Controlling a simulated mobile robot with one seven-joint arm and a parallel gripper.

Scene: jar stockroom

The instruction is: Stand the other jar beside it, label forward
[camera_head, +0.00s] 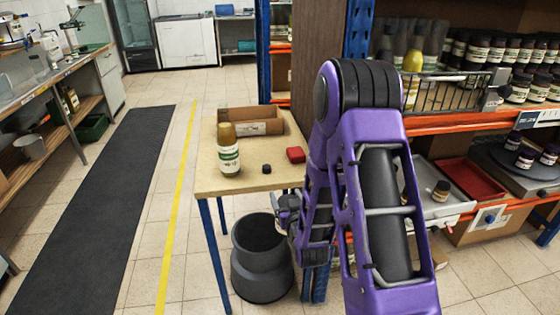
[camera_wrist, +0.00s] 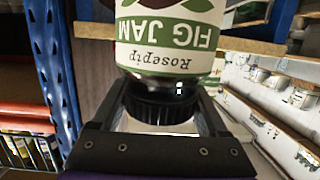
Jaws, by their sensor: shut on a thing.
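In the wrist view, my gripper (camera_wrist: 163,106) is shut on the dark lid of another jar (camera_wrist: 168,45). This jar has a white and green label reading "Rosepip FIG JAM", which appears upside down in that view. The held jar cannot be made out in the head view, where my arm covers much of the middle.
A grey bin (camera_head: 262,270) stands below. Shelves with many jars (camera_head: 515,50) are at right.

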